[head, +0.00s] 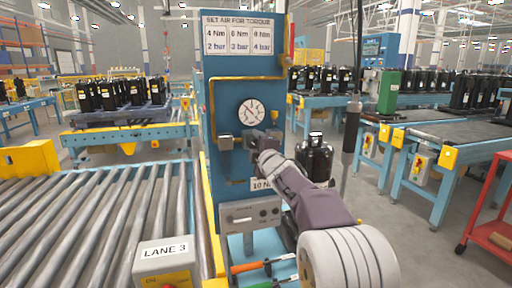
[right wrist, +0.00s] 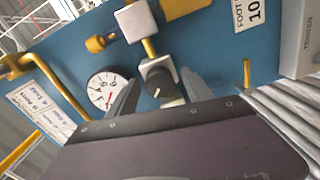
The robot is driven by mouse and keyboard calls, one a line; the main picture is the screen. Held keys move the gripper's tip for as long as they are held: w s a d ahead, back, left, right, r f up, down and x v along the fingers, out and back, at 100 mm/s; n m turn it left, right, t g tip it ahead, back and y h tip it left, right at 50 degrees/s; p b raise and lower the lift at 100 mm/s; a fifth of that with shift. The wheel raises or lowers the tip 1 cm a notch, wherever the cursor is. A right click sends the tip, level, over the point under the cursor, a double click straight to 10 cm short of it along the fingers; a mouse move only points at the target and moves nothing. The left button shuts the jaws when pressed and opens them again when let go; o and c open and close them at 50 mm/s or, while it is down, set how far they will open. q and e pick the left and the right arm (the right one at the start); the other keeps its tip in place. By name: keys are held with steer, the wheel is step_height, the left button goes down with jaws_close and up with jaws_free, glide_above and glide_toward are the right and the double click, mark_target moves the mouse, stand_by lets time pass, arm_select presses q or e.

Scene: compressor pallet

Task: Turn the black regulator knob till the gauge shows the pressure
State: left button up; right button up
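The black regulator knob (right wrist: 158,84) sits on a grey regulator block on the blue panel. In the head view my right gripper hides it. My right gripper (head: 262,140) reaches the panel just below the gauge. In the right wrist view its two fingers (right wrist: 160,90) stand apart, one on each side of the knob; I cannot tell whether they touch it. The round white pressure gauge (head: 251,112) is above the regulator and also shows in the right wrist view (right wrist: 106,91), with a red mark or needle; its reading is too small to tell. My left gripper is not in view.
A sign (head: 238,35) on the panel pairs 4, 6 and 8 Nm with 2, 3 and 4 bar. A yellow pipe (head: 212,100) runs around the gauge. A roller conveyor (head: 95,220) lies left, a black compressor (head: 316,158) right behind my arm, a red cart (head: 490,235) far right.

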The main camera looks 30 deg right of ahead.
steer(key=shift+s, duration=0.1)
steer(key=v, duration=0.9)
steer(key=shift+p, duration=0.35)
